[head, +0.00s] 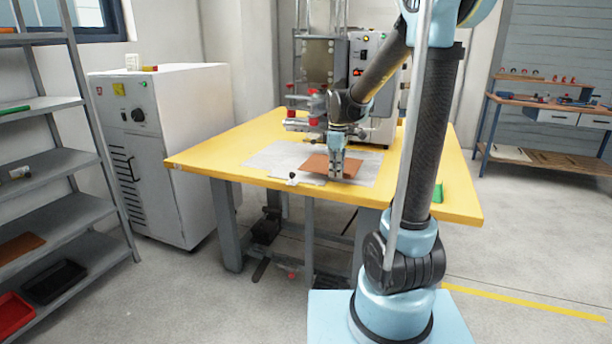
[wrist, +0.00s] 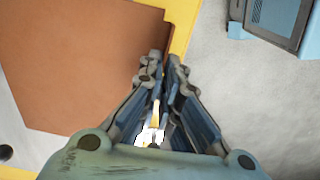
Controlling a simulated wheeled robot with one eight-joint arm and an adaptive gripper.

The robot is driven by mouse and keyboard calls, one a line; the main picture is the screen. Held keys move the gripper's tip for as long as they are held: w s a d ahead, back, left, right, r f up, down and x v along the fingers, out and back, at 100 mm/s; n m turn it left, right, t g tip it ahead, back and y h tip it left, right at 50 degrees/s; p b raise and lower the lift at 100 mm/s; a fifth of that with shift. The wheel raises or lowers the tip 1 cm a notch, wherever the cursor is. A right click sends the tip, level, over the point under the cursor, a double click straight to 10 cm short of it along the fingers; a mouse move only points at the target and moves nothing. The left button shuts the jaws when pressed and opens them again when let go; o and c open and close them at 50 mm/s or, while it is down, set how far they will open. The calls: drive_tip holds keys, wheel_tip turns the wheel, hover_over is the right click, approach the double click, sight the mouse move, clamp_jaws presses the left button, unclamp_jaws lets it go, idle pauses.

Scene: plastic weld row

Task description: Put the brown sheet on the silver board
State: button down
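The brown sheet (head: 313,164) is flat, over the silver board (head: 270,158) on the yellow table in the head view. I cannot tell whether it touches the board or is just above it. My gripper (head: 337,174) points down at the sheet's front part. In the wrist view the brown sheet (wrist: 75,60) fills the upper left, and my gripper (wrist: 163,60) has its fingertips close together on the sheet's edge. The gripper looks shut on that edge; the fingers hide the exact contact.
The yellow table (head: 225,160) carries a machine (head: 375,75) at the back and a green object (head: 438,192) at the right. A small dark and white item (head: 292,179) lies at the board's front edge. A white cabinet (head: 170,150) stands left, with shelves (head: 45,165) beyond.

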hover_over(306, 182)
drive_tip(key=shift+d, duration=0.15)
drive_tip(key=shift+w+a+f, duration=0.15)
drive_tip(key=shift+a+f, duration=0.1)
drive_tip(key=shift+d+f, duration=0.1)
drive_tip(key=shift+f, duration=1.45)
drive_tip(key=c, duration=2.2)
unclamp_jaws()
drive_tip(key=o, duration=0.4)
